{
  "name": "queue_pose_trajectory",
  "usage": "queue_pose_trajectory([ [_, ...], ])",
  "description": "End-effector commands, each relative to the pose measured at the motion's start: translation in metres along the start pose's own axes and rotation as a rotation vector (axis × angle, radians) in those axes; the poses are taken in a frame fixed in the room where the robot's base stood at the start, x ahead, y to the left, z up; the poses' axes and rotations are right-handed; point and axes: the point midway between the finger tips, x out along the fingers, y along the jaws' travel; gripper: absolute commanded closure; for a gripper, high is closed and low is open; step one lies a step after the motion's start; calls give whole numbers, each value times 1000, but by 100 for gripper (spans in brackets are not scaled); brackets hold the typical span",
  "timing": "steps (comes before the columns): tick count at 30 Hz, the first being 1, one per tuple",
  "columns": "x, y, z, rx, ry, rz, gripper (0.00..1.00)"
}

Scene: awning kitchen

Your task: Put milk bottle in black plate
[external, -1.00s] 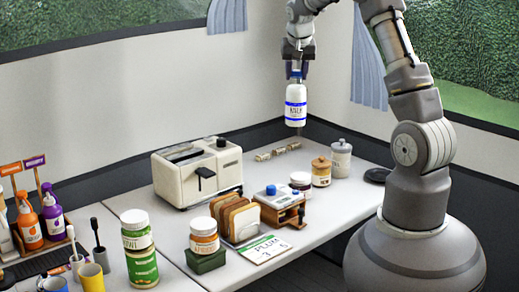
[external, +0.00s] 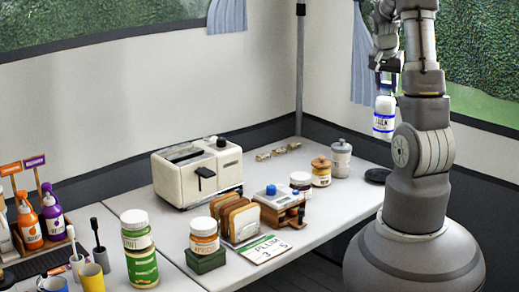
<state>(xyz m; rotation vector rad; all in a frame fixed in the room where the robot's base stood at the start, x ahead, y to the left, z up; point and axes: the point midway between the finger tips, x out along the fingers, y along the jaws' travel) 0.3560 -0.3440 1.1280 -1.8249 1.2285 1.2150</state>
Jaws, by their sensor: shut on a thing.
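The milk bottle (external: 384,119), white with a blue-banded label, hangs upright from my gripper (external: 386,84). My gripper is shut on it near its top. The bottle is in the air at the right, beside my arm. The black plate (external: 376,176), a small round dark dish, lies on the table's right end near my base. The bottle is above the plate in the picture, with a clear gap between them. My arm hides part of the plate's right edge.
A grey jar (external: 341,158) and a tan-lidded jar (external: 321,171) stand left of the plate. A white toaster (external: 197,172), toast in a rack (external: 236,218) and several jars stand farther left on the white table (external: 330,210).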

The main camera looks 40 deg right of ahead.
Motion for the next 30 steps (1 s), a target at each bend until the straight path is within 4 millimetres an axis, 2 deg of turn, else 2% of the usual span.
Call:
queue_pose_trajectory([
  [3, 1, 15, 1, 28, 1, 11, 100],
  [12, 2, 36, 5, 68, 2, 28, 100],
  [23, 30, 35, 17, 66, 0, 29, 100],
  [30, 72, 35, 35, 65, -4, 32, 100],
])
